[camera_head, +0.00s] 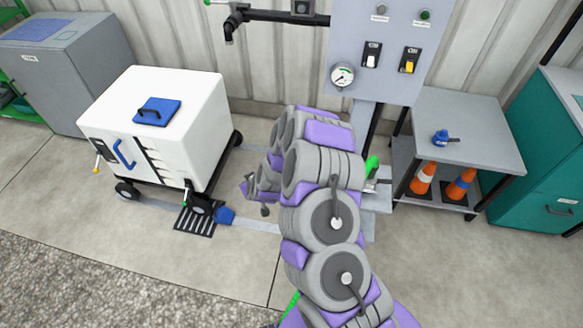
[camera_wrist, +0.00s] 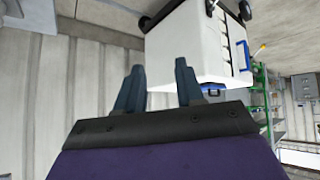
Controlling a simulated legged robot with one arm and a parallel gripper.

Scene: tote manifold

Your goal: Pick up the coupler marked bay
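A small blue fitting (camera_head: 441,137), possibly a coupler, lies on top of the grey side table at the right in the head view. A small blue piece (camera_head: 225,215) rests by the floor drain beside the white cart. I cannot read a "bay" marking on either. A green part (camera_head: 371,165) shows just right of my arm, partly hidden. My gripper (camera_wrist: 160,66) is open, with its two dark fingers apart and nothing seen between them. In the wrist view it points toward the wall and the white cart, away from the side table.
The white wheeled cart (camera_head: 190,112) with a blue lid panel stands left. A grey control panel (camera_head: 352,75) with a gauge and switches rises behind my arm. Orange cones (camera_head: 425,178) sit under the grey table (camera_head: 470,115). A teal cabinet (camera_head: 550,160) stands far right. The front floor is clear.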

